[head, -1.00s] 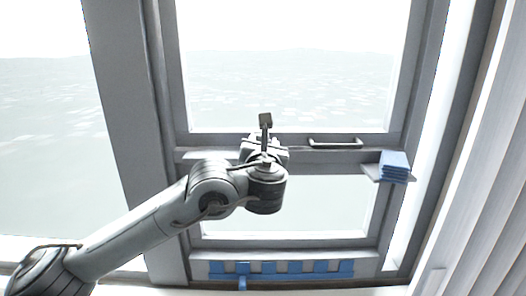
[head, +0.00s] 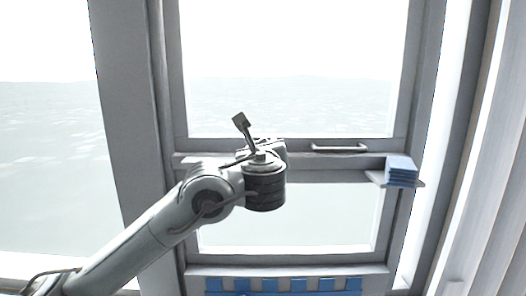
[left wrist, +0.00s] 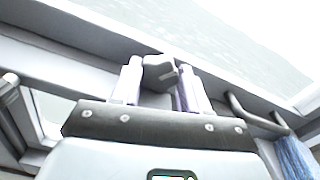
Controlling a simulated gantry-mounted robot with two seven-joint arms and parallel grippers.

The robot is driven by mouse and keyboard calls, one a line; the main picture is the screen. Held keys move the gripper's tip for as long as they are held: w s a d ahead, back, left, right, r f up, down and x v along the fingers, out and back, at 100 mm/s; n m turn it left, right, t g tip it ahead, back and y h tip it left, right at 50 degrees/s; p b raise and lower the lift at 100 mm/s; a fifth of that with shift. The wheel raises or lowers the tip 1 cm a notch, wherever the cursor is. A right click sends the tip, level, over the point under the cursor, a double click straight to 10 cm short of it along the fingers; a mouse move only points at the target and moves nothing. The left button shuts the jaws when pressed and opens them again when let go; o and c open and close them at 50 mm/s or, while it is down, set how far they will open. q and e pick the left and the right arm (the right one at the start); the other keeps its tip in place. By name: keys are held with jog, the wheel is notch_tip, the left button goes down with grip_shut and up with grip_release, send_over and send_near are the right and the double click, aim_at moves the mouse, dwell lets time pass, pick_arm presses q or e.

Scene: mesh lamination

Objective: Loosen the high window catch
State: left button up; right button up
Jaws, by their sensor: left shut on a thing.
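The window catch (left wrist: 157,70) is a small grey block against the window's cross rail in the left wrist view. My left gripper (left wrist: 162,84) has its two pale fingers on either side of it and is shut on it. In the head view my left gripper (head: 273,146) is at the rail, mostly behind its own wrist, and the catch is hidden there. The window rail (head: 310,161) crosses the grey frame below the upper pane. It slopes down to the right in the left wrist view, so the hand is rolled. My right gripper is in neither view.
A bar handle (head: 338,149) is on the rail just right of my gripper. Farther right a stack of blue pieces (head: 401,170) sits on a small shelf (head: 376,178). A row of blue pieces (head: 270,286) lines the sill. Pale slats hang at the far right.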

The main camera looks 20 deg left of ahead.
pick_arm(q)
jog(key=o, duration=1.1)
jog(key=shift+c, duration=0.2)
jog(key=shift+s+d+f, duration=0.1)
jog(key=shift+s+d, duration=0.2)
jog(key=shift+s, duration=0.25)
jog(key=b+v, duration=0.2)
jog(key=v, duration=0.7)
jog(key=shift+s, duration=0.35)
jog(key=shift+c, duration=0.4)
